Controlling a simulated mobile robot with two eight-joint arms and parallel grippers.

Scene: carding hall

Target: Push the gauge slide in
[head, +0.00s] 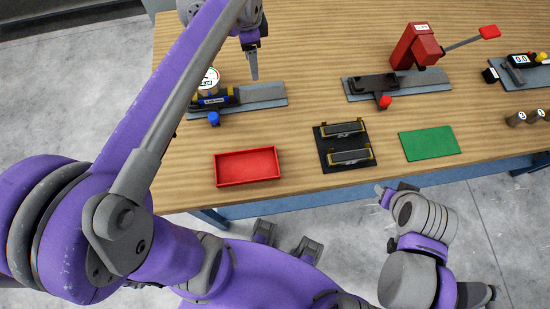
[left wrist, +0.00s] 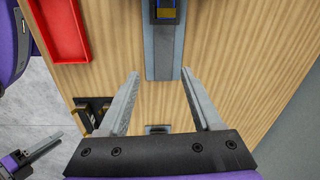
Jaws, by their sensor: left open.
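A gauge unit (head: 208,82) with a round white dial, a dark body and a blue knob (head: 213,118) stands on a grey base plate (head: 264,92) at the table's left. Which part is its slide is too small to tell. My left gripper (head: 254,68) is over the right end of this plate, fingers down, apart from the dial. In the left wrist view its jaws (left wrist: 161,98) are open and empty, with the plate (left wrist: 162,60) ahead and a blue and yellow part (left wrist: 165,10) at the top edge. My right gripper (head: 385,196) is low beyond the table's front edge; its jaws are unclear.
A red tray (head: 247,180), a black rack (head: 325,152) with two grey blocks and a green mat (head: 430,143) lie along the front. A red-handled device (head: 416,46) stands on a middle plate. Another fixture (head: 518,73) stands at right. Bare wood lies between.

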